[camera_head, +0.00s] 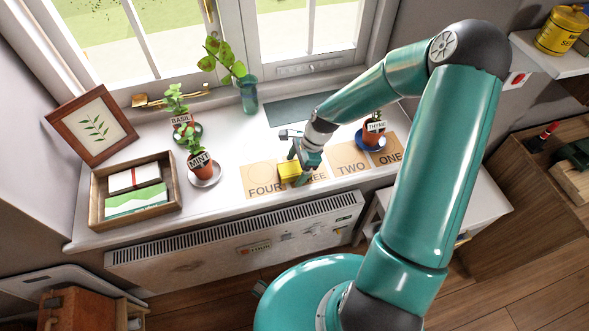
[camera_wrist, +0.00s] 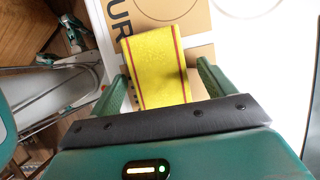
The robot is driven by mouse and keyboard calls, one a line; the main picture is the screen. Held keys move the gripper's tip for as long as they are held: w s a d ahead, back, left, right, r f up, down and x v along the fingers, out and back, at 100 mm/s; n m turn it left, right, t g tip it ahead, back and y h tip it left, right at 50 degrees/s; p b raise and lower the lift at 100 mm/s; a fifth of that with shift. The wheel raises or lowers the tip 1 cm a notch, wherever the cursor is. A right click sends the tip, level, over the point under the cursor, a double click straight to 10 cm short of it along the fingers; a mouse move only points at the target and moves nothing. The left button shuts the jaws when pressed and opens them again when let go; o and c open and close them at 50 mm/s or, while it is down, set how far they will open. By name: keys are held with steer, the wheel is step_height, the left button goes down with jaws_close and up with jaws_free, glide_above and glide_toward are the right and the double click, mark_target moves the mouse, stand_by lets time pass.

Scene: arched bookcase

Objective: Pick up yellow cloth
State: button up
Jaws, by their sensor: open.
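The yellow cloth (camera_head: 290,171) lies on the windowsill, over the mats marked FOUR and THREE. In the wrist view the yellow cloth (camera_wrist: 156,68) is a flat yellow strip with reddish edge lines. My gripper (camera_head: 302,167) is low over the sill at the cloth. In the wrist view my gripper (camera_wrist: 160,75) is open, with one green finger on each side of the cloth's near part. I cannot tell whether the fingers touch it.
The mat marked FOUR (camera_head: 263,175) and the mat marked TWO (camera_head: 349,158) flank the cloth. The MINT pot (camera_head: 201,167), BASIL pot (camera_head: 184,122) and THYME pot (camera_head: 374,134) stand on the sill. A wooden tray (camera_head: 97,205) is at left. A radiator (camera_head: 215,245) is below the edge.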

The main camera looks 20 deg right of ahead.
mark_target(292, 168)
steer(key=c, duration=1.1)
steer(key=shift+o, duration=0.2)
steer(key=shift+r, duration=0.15)
steer(key=shift+r, duration=0.25)
step_height(292, 168, up, 2)
steer(key=shift+r, duration=0.25)
steer(key=s+r, duration=1)
steer(key=s, duration=0.4)
steer(key=shift+r, duration=0.1)
